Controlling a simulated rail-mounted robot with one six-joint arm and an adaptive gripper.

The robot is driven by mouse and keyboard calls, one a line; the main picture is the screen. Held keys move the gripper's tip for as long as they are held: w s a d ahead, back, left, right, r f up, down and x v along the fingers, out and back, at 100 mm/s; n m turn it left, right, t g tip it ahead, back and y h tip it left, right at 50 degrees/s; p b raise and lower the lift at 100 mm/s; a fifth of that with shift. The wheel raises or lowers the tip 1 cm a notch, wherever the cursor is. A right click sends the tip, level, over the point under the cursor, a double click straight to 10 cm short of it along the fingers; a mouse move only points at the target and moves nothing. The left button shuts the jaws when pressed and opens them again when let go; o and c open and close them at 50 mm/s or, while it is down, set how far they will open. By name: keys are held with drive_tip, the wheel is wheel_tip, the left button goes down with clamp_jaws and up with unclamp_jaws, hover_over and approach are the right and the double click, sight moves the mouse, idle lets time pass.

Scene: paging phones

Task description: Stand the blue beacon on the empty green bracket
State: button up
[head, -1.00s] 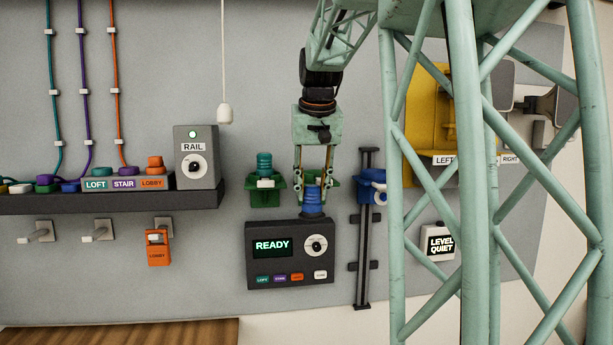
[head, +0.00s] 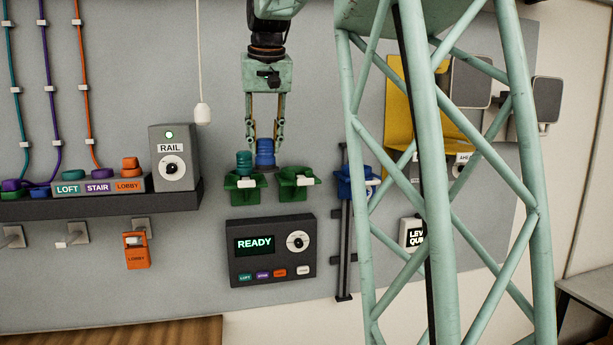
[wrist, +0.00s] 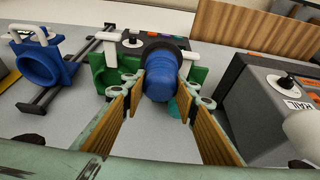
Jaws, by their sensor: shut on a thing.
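My gripper (head: 265,138) points down and is shut on the blue beacon (head: 265,153), upright between its fingertips. The beacon is above the brackets and left of the empty green bracket (head: 300,180). The other green bracket (head: 246,192) holds a teal beacon (head: 244,162); the blue beacon is close behind or beside it. In the wrist view the blue beacon (wrist: 163,82) sits between the fingers, with the empty green bracket (wrist: 108,78) at left and the occupied one (wrist: 194,78) at right. Whether the blue beacon touches anything below is hidden.
A dark panel reading READY (head: 272,252) is on the wall below the brackets. A blue bracket (head: 352,182) on a vertical rail stands to the right. A shelf with a RAIL box (head: 174,160) is at left, and a pull cord (head: 203,112) hangs above.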

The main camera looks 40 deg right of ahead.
drive_tip(key=shift+w+r, duration=0.15)
idle(0.3)
drive_tip(key=w+d+p, duration=0.1)
drive_tip(key=d, duration=0.4)
drive_tip(key=w+d+f, duration=0.1)
drive_tip(key=d, duration=0.4)
drive_tip(key=w+d+p, duration=0.1)
drive_tip(key=w+d, duration=0.1)
drive_tip(key=d, duration=0.3)
drive_tip(key=shift+d+f+p, duration=0.25)
drive_tip(key=shift+f+p, duration=0.05)
drive_tip(key=shift+p, duration=0.05)
drive_tip(key=shift+f, duration=1.7)
drive_tip(key=shift+f, duration=0.15)
drive_tip(key=o, duration=1.4)
drive_tip(key=shift+c, duration=0.2)
drive_tip(key=v, duration=1.2)
